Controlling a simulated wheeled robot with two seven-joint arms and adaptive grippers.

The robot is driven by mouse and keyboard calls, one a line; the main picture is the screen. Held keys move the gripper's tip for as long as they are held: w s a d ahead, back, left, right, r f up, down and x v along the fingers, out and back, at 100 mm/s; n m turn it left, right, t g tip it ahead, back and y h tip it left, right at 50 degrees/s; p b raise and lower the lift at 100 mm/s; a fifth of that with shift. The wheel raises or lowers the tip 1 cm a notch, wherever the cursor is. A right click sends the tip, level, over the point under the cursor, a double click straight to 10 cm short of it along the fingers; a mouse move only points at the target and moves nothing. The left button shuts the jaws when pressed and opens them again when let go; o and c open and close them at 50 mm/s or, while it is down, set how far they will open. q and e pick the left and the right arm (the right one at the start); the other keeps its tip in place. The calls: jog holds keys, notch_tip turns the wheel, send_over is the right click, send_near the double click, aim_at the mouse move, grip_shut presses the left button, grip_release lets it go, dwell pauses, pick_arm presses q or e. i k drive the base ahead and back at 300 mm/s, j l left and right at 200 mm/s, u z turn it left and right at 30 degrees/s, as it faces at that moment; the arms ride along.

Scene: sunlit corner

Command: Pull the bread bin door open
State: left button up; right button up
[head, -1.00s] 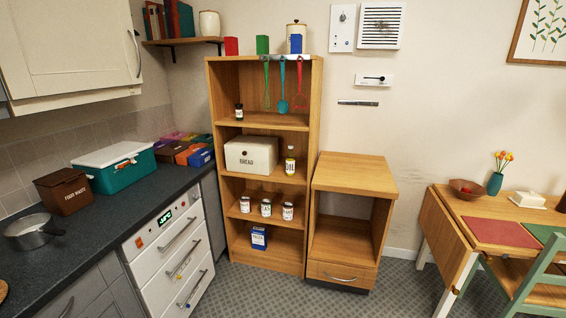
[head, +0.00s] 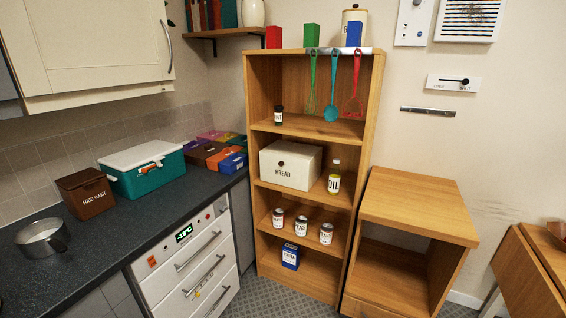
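The bread bin (head: 291,167) is a cream box with the word BREAD and a small dark knob (head: 281,163) on its front. It sits on a middle shelf of the wooden shelf unit (head: 376,85), and its front door looks shut. Neither of my grippers shows in the head view.
An oil bottle (head: 334,178) stands just right of the bin. Several cans (head: 301,226) and a blue box (head: 290,256) are on lower shelves. Utensils (head: 330,112) hang above. The counter (head: 110,224) lies left, a low wooden cabinet (head: 420,202) right. Floor shows before the shelf.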

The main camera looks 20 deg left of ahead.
aim_at(289, 172)
jog(key=i, duration=1.4)
jog(key=u, duration=0.3)
